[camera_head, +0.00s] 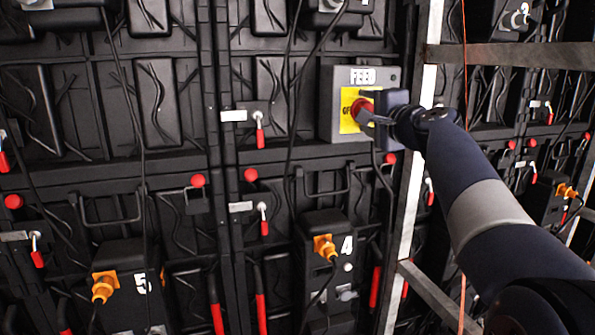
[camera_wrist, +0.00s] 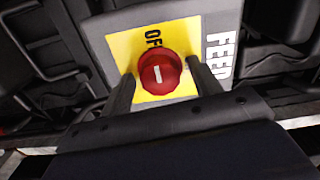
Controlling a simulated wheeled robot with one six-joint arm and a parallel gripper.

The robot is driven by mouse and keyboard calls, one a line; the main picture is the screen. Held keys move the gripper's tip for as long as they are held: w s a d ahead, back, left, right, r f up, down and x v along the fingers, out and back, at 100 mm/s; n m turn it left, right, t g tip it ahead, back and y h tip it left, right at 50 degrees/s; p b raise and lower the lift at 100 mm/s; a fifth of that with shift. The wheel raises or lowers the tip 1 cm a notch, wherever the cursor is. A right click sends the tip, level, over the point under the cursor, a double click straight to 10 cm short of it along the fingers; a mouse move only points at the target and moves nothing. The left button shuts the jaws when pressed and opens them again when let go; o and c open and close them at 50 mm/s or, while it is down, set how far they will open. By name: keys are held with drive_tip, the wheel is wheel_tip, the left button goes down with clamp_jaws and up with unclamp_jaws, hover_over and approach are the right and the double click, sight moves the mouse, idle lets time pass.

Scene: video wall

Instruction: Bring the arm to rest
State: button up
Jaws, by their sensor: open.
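My gripper (camera_head: 372,112) is at the end of my arm, in front of the grey FEED box on the video wall's back. In the wrist view my gripper (camera_wrist: 160,90) has its two fingers apart, one on each side of a red knob (camera_wrist: 159,73). The knob has a white bar mark and sits on a yellow plate (camera_wrist: 185,37) with lettering that begins "OF". In the head view the red knob (camera_head: 361,106) shows beside the fingers. I cannot tell whether the fingers touch it.
The grey FEED box (camera_head: 345,125) is fixed to black panels. A pale metal upright (camera_head: 411,190) stands right beside my wrist, with a crossbar (camera_head: 510,55) above my arm. Cables hang down near the box. Orange plugs (camera_head: 325,247) and red-handled latches (camera_head: 260,138) stick out around it.

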drive_tip(key=shift+s+d+m+p, duration=0.1)
drive_tip(key=shift+s+m+p, duration=0.15)
drive_tip(key=shift+m+p, duration=2.15)
drive_tip(key=shift+s+d+m+p, duration=0.1)
drive_tip(key=shift+s+m+p, duration=0.1)
drive_tip(key=shift+m+p, duration=2.25)
drive_tip(key=shift+s+d+m+p, duration=0.1)
drive_tip(key=shift+s+m+p, duration=0.15)
drive_tip(key=shift+m+p, duration=2.15)
drive_tip(key=shift+m+b, duration=0.85)
drive_tip(key=shift+b, duration=0.05)
drive_tip(key=shift+a, duration=0.15)
